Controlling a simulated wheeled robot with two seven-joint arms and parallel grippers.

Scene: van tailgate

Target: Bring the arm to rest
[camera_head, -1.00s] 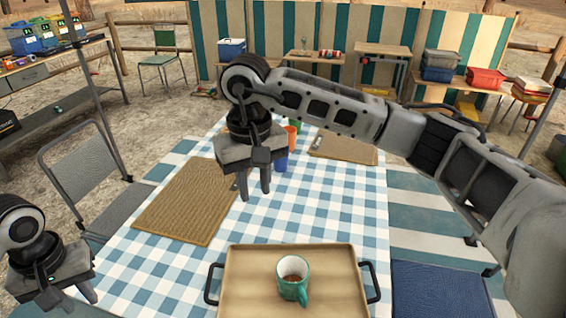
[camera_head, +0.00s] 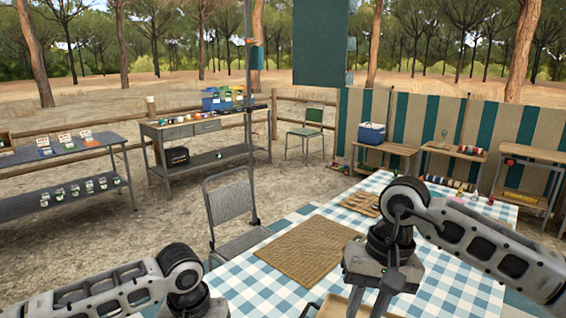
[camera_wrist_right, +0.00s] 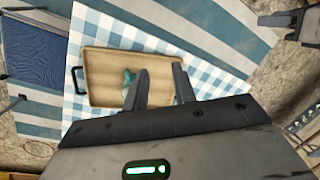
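My right gripper (camera_head: 385,300) hangs over the table at the lower right of the head view, fingers pointing down. In the right wrist view its two fingers (camera_wrist_right: 159,88) stand apart with nothing held between them. My left gripper (camera_head: 190,308) is at the bottom left of centre in the head view, its fingertips cut off by the frame. In the right wrist view, a teal mug (camera_wrist_right: 127,77) stands on a wooden tray (camera_wrist_right: 98,62), partly behind one finger. Only a corner of the tray shows in the head view.
The checked tablecloth (camera_head: 262,290) covers the table, with a woven mat (camera_head: 302,250) on it. A grey folding chair (camera_head: 232,215) stands left of the table. Workbenches (camera_head: 205,130) stand further back. Bare ground lies between them.

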